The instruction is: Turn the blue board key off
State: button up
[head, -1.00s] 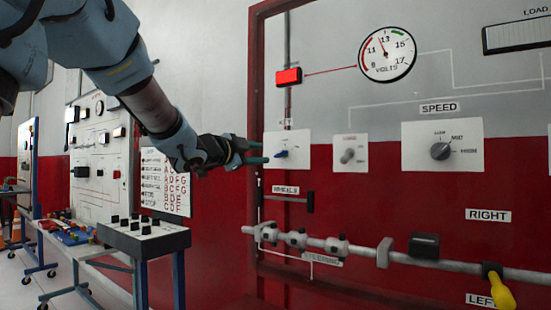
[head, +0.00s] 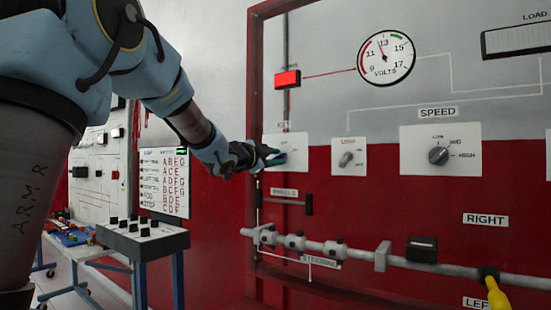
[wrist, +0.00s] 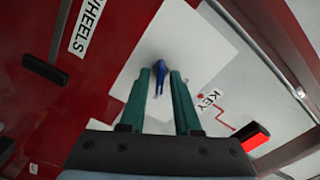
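The blue board key (wrist: 160,72) sits on a white plate labelled KEY (wrist: 208,103), on the red and grey board. In the wrist view it lies between the tips of the two teal fingers of my gripper (wrist: 161,78), with narrow gaps showing beside it. My gripper (head: 279,158) is open and close to the plate. Whether a finger touches the key cannot be told. In the head view the fingers mostly cover the key.
A lit red indicator (head: 287,79) and a volts gauge (head: 385,58) are above. A toggle switch plate (head: 349,165) and the SPEED knob (head: 438,156) are to the right. A grey pipe (head: 350,253) runs below. A switch box (head: 144,238) stands to the left.

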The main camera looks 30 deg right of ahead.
grip_shut()
jog(key=shift+n+p, duration=0.3)
dwell(0.3)
jog(key=n+p, duration=0.5)
jog(key=n, duration=0.3)
jog(key=shift+p, duration=0.3)
jog(key=shift+n+p, duration=0.95)
jog(key=shift+n, duration=0.75)
jog(key=shift+f, duration=0.1)
jog(key=shift+o, duration=1.1)
grip_release()
